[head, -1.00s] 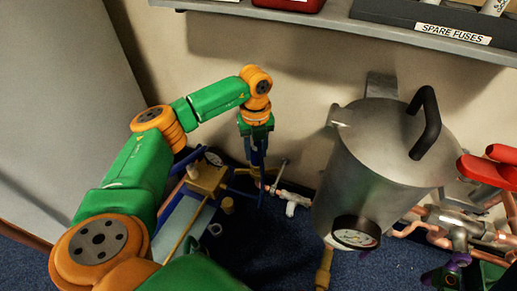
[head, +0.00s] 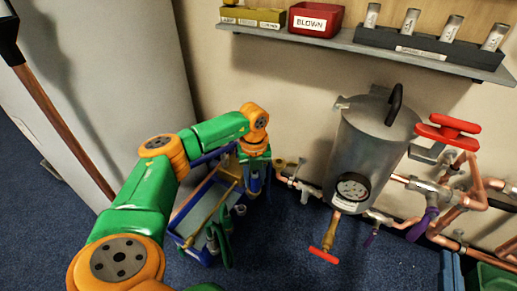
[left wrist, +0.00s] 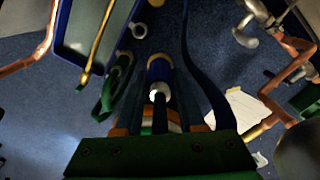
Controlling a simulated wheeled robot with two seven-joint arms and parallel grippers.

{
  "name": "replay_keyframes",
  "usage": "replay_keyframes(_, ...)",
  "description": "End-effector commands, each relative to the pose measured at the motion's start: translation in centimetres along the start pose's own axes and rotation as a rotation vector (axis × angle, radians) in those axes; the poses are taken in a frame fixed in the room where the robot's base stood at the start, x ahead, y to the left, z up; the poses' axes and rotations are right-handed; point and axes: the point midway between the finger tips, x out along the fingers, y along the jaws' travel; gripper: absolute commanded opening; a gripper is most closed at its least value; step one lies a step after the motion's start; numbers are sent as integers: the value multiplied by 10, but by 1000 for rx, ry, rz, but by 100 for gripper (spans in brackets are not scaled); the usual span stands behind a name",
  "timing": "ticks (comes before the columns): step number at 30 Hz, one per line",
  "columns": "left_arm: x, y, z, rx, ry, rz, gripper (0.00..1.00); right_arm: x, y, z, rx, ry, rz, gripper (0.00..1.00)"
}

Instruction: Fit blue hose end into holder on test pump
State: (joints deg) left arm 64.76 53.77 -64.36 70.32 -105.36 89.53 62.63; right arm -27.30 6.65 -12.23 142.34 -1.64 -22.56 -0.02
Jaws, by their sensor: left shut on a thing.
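My left gripper (head: 255,182) hangs fingers-down at the right end of the test pump. In the left wrist view it (left wrist: 158,95) is shut on the blue hose end (left wrist: 160,70), a blue cylinder with a pale tip between the fingers. A dark blue hose (left wrist: 190,45) curves past on the right. The test pump (head: 176,238) is a blue-rimmed tray with a brass lever on the floor; its tray wall also shows in the left wrist view (left wrist: 63,22). I cannot make out the holder, and whether the hose end touches the pump is unclear. My right gripper is not in view.
A steel tank (head: 368,150) with a gauge and copper pipes stands right of the pump. A green loop (head: 222,240) lies beside the pump. A shelf (head: 380,52) with bins runs above. Blue carpet (head: 290,255) is open in front of the tank.

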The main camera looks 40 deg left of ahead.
Motion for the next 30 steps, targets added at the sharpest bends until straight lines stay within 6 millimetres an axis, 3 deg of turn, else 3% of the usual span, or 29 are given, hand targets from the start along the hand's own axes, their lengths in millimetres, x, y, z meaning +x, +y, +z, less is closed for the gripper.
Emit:
replay_keyframes(13,-2,1,0,0,0,0,0,0,1,2,0,-22,1,0)
replay_keyframes(30,-46,0,0,0,0,-1,0,1,2,-46,0,-21,1,0)
